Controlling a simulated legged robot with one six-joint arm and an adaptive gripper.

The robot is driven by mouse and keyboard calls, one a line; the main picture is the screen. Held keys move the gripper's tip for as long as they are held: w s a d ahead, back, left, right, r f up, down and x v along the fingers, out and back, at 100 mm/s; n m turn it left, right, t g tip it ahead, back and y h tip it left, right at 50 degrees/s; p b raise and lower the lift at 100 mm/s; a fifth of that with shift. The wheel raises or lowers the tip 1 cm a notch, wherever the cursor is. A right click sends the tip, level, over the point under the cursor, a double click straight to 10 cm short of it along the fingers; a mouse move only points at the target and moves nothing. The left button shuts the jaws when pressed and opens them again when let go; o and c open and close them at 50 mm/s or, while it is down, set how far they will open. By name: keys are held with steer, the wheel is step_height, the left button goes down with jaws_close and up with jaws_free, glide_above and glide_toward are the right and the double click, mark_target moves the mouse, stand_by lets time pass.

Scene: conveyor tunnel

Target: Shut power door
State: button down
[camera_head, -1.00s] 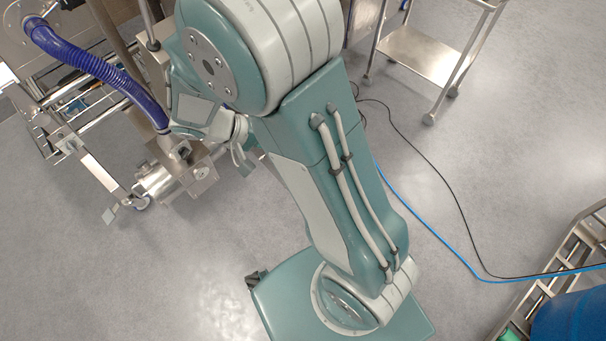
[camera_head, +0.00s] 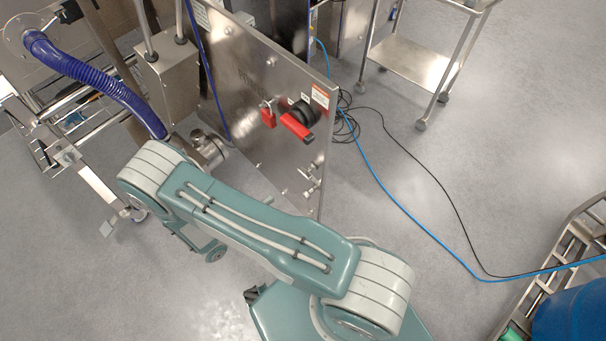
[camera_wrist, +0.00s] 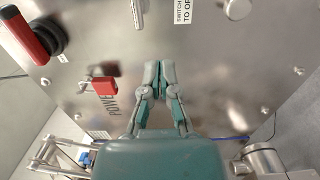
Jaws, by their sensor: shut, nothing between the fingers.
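The power door (camera_head: 245,90) is a flat stainless steel panel with lettering, upright at the top centre of the head view. It seems to stand out at an angle; its hinge and how far it is open are unclear. It bears a red-handled black rotary switch (camera_head: 298,122) and a red padlock (camera_head: 268,115). In the wrist view the door (camera_wrist: 220,80) fills the background, with the red handle (camera_wrist: 32,38) and padlock (camera_wrist: 100,86) at left. My gripper (camera_wrist: 160,68) is shut and empty in front of the panel; contact cannot be told. My arm hides it in the head view.
A steel frame with a blue corrugated hose (camera_head: 95,75) stands at the left. A wheeled steel cart (camera_head: 425,60) is at the top right. Black and blue cables (camera_head: 400,205) cross the floor. A blue drum (camera_head: 575,315) is at the lower right.

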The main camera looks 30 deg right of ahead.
mark_target(305, 173)
steer(key=x, duration=1.4)
